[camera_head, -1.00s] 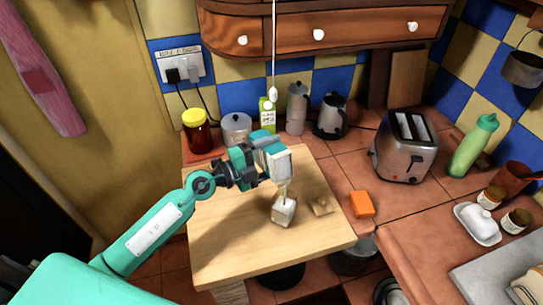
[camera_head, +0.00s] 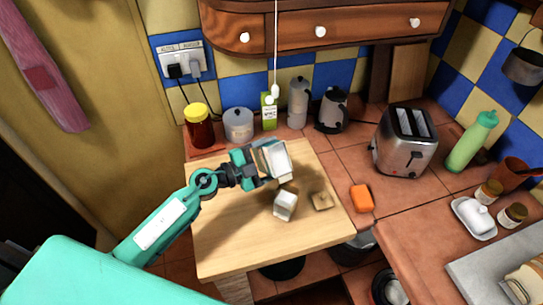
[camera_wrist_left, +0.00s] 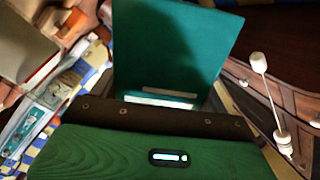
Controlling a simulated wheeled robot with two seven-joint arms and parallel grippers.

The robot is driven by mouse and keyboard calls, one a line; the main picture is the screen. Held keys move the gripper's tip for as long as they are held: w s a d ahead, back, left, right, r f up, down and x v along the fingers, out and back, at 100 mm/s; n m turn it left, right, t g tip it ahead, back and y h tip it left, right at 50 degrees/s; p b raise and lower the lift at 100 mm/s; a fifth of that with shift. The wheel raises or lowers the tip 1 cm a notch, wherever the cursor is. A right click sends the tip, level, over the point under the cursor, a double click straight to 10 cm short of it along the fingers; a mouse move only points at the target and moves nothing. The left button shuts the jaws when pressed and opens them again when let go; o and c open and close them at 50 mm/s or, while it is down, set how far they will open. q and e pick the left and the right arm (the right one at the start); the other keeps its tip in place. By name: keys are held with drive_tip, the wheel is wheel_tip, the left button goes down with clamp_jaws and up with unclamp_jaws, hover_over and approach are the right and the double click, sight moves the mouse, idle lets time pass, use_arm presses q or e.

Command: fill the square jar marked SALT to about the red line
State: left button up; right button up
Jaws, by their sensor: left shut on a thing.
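The square jar (camera_head: 285,206) stands on the wooden board. It looks pale inside, but its SALT marking, red line and fill level are too small to read. My left gripper (camera_head: 252,170) is shut on a whitish carton (camera_head: 275,157) and holds it tilted above the jar, apart from it. No stream shows between carton and jar. A small square wooden lid with a knob (camera_head: 321,201) lies on the board to the right of the jar. In the left wrist view green parts fill most of the picture, and the jar is not visible. My right gripper is not in view.
The wooden board (camera_head: 235,245) has free room left of and in front of the jar. Behind it stand a red-brown jar (camera_head: 199,128), a lidded pot (camera_head: 239,125) and a green-white carton (camera_head: 268,112). An orange sponge (camera_head: 362,198) and a toaster (camera_head: 405,142) are to the right.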

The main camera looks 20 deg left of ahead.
use_arm(q)
drive_tip(key=n, duration=0.1)
drive_tip(key=r+n+p, duration=0.1)
drive_tip(key=n, duration=0.1)
drive_tip(key=shift+r+p, duration=0.25)
drive_tip(key=shift+p, duration=0.05)
drive_tip(key=shift+s+d+r+n+p, duration=0.15)
drive_tip(key=shift+n+p, duration=0.15)
drive_tip(key=shift+n, duration=0.7)
